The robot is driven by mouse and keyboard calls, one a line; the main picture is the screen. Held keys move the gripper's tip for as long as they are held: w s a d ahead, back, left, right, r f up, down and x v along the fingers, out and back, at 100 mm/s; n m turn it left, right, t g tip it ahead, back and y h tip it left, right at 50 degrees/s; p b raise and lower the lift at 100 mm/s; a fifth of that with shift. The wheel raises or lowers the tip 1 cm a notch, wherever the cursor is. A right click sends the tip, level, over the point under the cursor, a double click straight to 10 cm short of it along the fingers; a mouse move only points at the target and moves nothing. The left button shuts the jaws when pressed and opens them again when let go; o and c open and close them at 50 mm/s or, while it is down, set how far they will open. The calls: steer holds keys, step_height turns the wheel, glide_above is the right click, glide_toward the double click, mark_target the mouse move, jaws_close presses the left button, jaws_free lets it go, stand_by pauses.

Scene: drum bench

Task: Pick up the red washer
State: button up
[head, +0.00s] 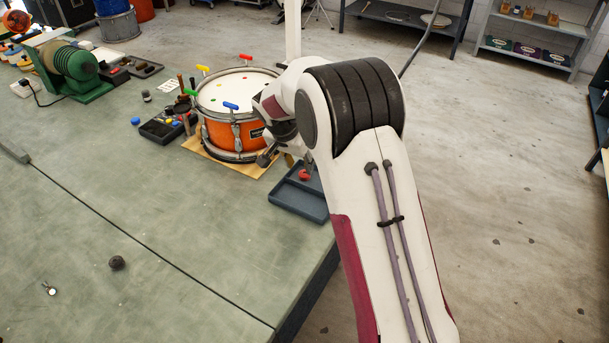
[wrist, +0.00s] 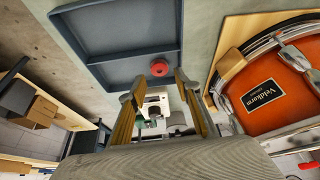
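The red washer (wrist: 159,67) looks like a small thick red disc with a darker centre. It lies in the blue-grey tray (wrist: 104,30), near one wall, in the wrist view. My arm hides part of the gripper in the head view.
An orange drum (head: 232,135) stands on a wooden board (head: 215,158) left of the tray, close to my gripper. Coloured drum keys stick up around its rim. A black parts tray (head: 162,130) lies further left. The bench's near part is mostly clear, and its edge runs beside the tray.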

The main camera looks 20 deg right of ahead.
mark_target(304, 173)
steer(key=shift+f, duration=0.1)
steer(key=shift+x, duration=2.55)
steer(key=shift+d, duration=0.1)
steer(key=c, duration=0.4)
steer(key=shift+c, duration=0.2)
step_height(304, 173, up, 10)
